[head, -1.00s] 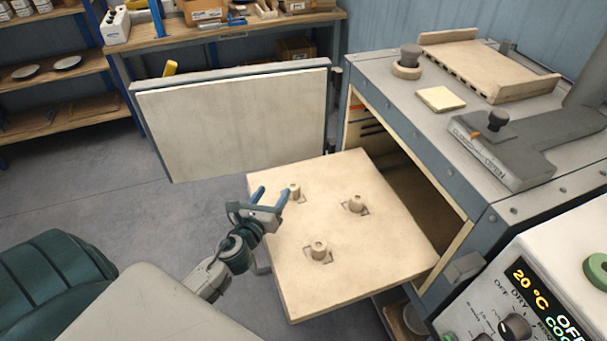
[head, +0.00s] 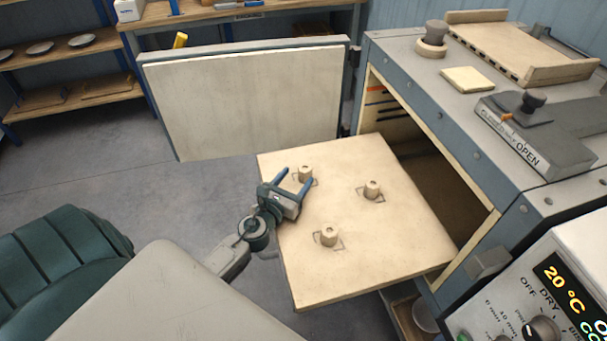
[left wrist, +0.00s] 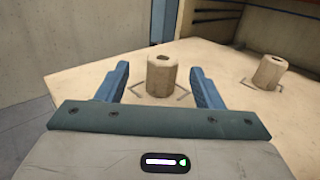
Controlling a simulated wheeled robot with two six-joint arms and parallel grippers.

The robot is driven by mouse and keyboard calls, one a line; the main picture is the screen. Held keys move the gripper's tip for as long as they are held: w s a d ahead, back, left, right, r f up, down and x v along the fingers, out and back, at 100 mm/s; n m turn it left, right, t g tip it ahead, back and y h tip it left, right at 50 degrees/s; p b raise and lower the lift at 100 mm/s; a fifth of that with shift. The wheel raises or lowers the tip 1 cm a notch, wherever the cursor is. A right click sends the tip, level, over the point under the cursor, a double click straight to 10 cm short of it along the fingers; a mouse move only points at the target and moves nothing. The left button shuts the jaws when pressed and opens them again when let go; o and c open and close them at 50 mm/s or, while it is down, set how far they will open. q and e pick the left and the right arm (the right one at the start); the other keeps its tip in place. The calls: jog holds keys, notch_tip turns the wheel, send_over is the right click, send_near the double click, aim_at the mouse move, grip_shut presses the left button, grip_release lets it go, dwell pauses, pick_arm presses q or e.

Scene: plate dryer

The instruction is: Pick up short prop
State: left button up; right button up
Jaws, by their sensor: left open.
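Three short cream props, each a small cylinder with a hole in its top, stand upright on a pulled-out cream shelf (head: 300,275). In the head view they are the back-left prop (head: 305,174), the right prop (head: 372,189) and the front prop (head: 329,235). My left gripper (head: 293,180) is open and low over the shelf at the back-left prop. In the left wrist view this prop (left wrist: 161,75) stands between and slightly beyond the two blue fingers, with visible gaps on both sides. Another prop (left wrist: 269,72) stands farther right. My right gripper is not in view.
The open dryer door (head: 245,105) stands behind the shelf. The dryer body (head: 455,130) is at the right, with a control panel (head: 550,300) in front. A workbench (head: 240,18) and a shelf rack (head: 65,70) are at the back.

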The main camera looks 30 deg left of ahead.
aim_at(301, 172)
pick_arm(q)
jog(key=w+p, duration=0.1)
jog(key=w, duration=0.3)
jog(key=shift+w+a+r, duration=0.1)
jog(key=shift+a, duration=0.05)
jog(key=shift+w, duration=0.4)
jog(key=shift+s, duration=0.1)
jog(key=c, duration=1.1)
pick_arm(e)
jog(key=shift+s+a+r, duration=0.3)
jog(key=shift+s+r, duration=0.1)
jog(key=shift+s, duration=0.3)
